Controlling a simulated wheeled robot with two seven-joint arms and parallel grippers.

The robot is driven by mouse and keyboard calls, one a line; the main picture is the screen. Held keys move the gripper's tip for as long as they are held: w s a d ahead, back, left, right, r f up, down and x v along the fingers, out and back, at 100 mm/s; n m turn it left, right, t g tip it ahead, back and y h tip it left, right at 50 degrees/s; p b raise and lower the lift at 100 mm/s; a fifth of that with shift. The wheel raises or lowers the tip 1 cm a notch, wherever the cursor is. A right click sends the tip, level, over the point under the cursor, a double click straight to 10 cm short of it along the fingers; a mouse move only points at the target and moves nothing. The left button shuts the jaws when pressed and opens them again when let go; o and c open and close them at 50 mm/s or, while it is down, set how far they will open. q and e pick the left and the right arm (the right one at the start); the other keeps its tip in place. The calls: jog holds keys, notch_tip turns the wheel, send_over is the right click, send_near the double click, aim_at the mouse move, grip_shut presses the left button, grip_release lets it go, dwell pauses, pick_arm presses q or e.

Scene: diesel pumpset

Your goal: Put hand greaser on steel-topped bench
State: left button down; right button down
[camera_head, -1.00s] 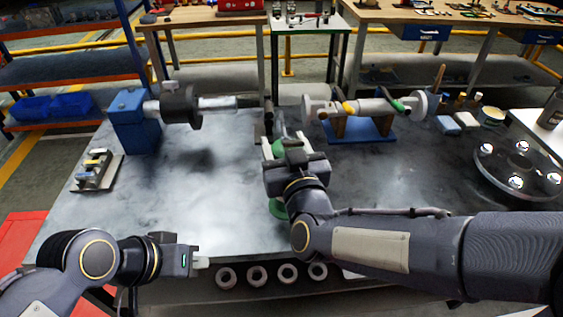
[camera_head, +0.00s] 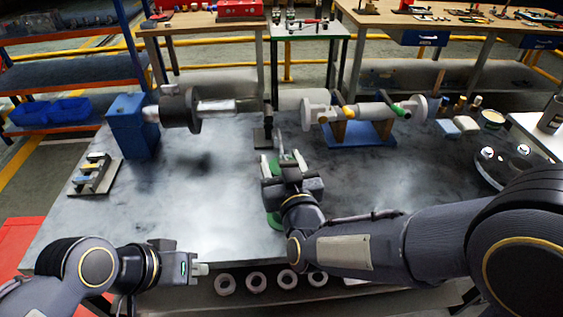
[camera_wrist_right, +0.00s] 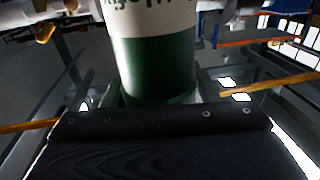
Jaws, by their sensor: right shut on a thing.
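The hand greaser (camera_wrist_right: 155,55) fills the upper middle of the right wrist view as an upright green and white cylinder with dark lettering. In the head view only green parts of it (camera_head: 274,220) show around my right gripper (camera_head: 284,163), which is shut on it. The gripper is over the front middle of the steel-topped bench (camera_head: 215,220), a grey, worn surface. I cannot tell whether the greaser touches the bench top. My left gripper (camera_head: 201,269) is low at the bench's front edge, empty; its finger gap is unclear.
A blue stand (camera_head: 131,125) with a dark disc and shaft is at the back left. A shaft assembly on a blue base (camera_head: 360,134) is at the back right. A small block rack (camera_head: 95,174) lies left. A round tray (camera_head: 510,165) is right. The left-centre bench top is clear.

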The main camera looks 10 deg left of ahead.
jog(key=c, duration=0.6)
grip_release()
jog(key=shift+o, duration=0.2)
jog(key=shift+r+p, duration=0.25)
jog(key=shift+p, duration=0.1)
jog(key=b+v, duration=0.1)
jog(key=v, duration=1.1)
jog(key=shift+f, duration=0.1)
